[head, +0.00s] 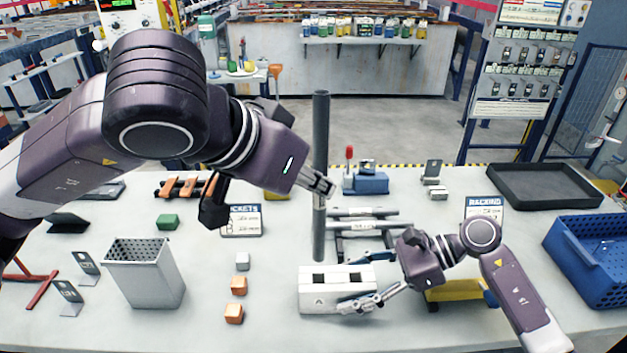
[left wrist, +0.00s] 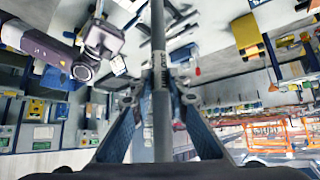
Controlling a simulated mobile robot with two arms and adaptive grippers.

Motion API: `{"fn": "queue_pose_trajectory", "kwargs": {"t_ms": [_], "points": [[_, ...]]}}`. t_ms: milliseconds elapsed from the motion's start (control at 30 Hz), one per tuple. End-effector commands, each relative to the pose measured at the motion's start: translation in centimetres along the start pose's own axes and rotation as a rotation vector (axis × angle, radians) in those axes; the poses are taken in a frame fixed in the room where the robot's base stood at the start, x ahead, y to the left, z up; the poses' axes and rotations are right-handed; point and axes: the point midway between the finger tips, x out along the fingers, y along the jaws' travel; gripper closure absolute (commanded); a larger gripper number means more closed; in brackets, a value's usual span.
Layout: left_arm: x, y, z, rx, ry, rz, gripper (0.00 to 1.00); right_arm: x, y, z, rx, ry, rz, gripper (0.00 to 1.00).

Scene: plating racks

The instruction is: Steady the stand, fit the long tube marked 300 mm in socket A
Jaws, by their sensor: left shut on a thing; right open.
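The long dark grey tube (head: 320,130) is upright in my left gripper (head: 325,187), which is shut on it at mid-length. The left wrist view shows the tube (left wrist: 158,50) between both fingers (left wrist: 160,105), with markings too small to read. The white stand (head: 312,303) has two square sockets in its top. The tube's lower end appears just above and behind the left socket (head: 319,281), not inside it. My right gripper (head: 347,282) is open at the stand's right end, one finger behind and one in front. Contact is unclear.
More grey tubes (head: 362,226) lie on a dark rack behind the stand. Orange blocks (head: 238,286) and a perforated grey bin (head: 150,288) stand to the left. A blue crate (head: 560,243) and a black tray (head: 500,198) are at the right.

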Motion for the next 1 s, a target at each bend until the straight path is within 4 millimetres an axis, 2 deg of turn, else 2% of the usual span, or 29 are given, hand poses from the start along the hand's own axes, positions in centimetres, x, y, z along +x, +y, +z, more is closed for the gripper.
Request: {"fn": "queue_pose_trajectory", "kwargs": {"t_ms": [200,567,933,967,1000], "points": [[0.0,0.0,-0.1,0.000,0.002,0.000,1.00,1.6,0.0,0.1,-0.001,-0.001,0.000,0.45],[0.0,0.0,-0.1,0.000,0.002,0.000,1.00,1.9,0.0,0.1,-0.001,-0.001,0.000,0.46],[0.0,0.0,-0.1,0.000,0.002,0.000,1.00,1.8,0.0,0.0,-0.001,-0.001,-0.001,0.87],[0.0,0.0,-0.1,0.000,0.002,0.000,1.00,1.8,0.0,0.0,-0.001,-0.001,-0.001,0.56],[0.0,0.0,-0.1,0.000,0.002,0.000,1.00,1.8,0.0,0.0,-0.001,-0.001,-0.001,0.52]]}}
